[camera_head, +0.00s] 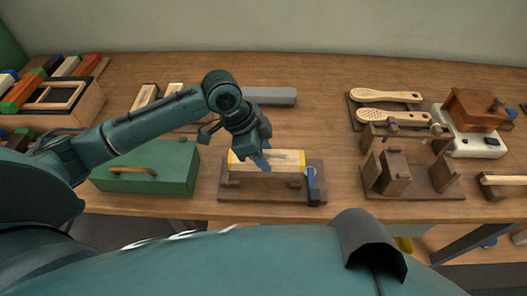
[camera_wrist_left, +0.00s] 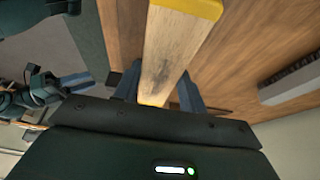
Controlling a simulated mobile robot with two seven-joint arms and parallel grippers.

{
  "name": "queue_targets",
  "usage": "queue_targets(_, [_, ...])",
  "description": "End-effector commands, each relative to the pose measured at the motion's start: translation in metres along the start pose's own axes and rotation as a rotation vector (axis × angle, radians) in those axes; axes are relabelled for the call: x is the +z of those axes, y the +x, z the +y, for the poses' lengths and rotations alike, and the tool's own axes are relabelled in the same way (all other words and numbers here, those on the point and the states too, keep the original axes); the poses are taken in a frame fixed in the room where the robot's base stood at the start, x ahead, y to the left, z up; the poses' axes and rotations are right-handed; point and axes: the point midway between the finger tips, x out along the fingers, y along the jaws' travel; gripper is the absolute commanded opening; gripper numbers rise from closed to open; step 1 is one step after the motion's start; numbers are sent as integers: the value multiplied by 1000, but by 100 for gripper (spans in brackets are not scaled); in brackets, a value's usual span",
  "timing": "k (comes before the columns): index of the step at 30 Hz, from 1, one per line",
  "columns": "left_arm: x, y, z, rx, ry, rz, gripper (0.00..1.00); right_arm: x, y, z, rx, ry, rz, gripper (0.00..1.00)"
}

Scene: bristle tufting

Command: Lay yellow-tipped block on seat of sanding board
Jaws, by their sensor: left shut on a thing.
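The yellow-tipped block (camera_head: 281,158) is a pale wooden bar with yellow ends. My left gripper (camera_head: 262,152) is shut on it from above, near its middle. The wrist view shows the block (camera_wrist_left: 180,45) between the fingers, one yellow end at the top. The block is lengthwise over the sanding board (camera_head: 270,196), a dark wooden base. I cannot tell whether it touches the seat, which it partly hides. A blue clamp-like part (camera_head: 312,182) stands at the board's right end. A dark arm piece with a blue-grey finger shows at the left of the wrist view; its jaw state is unclear.
A green box (camera_head: 150,168) with a wooden handle is left of the board. A grey bar (camera_head: 270,96) lies behind. A dark wooden fixture (camera_head: 396,178) and brushes (camera_head: 385,96) are to the right. Bare table lies between the board and the fixture.

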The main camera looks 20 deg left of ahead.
Motion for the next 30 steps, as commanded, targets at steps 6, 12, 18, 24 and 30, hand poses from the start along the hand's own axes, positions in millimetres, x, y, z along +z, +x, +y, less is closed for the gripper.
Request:
queue_targets(6, [0, -1, 0, -1, 0, 1, 15, -1, 0, 0, 0, 0, 2, 36])
queue_targets(12, [-1, -2, 0, 0, 0, 1, 15, -3, -2, 0, 1, -1, -1, 36])
queue_targets(18, [-1, -1, 0, -1, -1, 1, 15, -6, -2, 1, 2, -1, -3, 36])
queue_targets(24, [-1, -1, 0, -1, -1, 1, 15, -8, -4, 1, 3, -2, -4, 36])
queue_targets(30, [-1, 0, 0, -1, 0, 1, 15, -8, -4, 2, 3, -2, -3, 36])
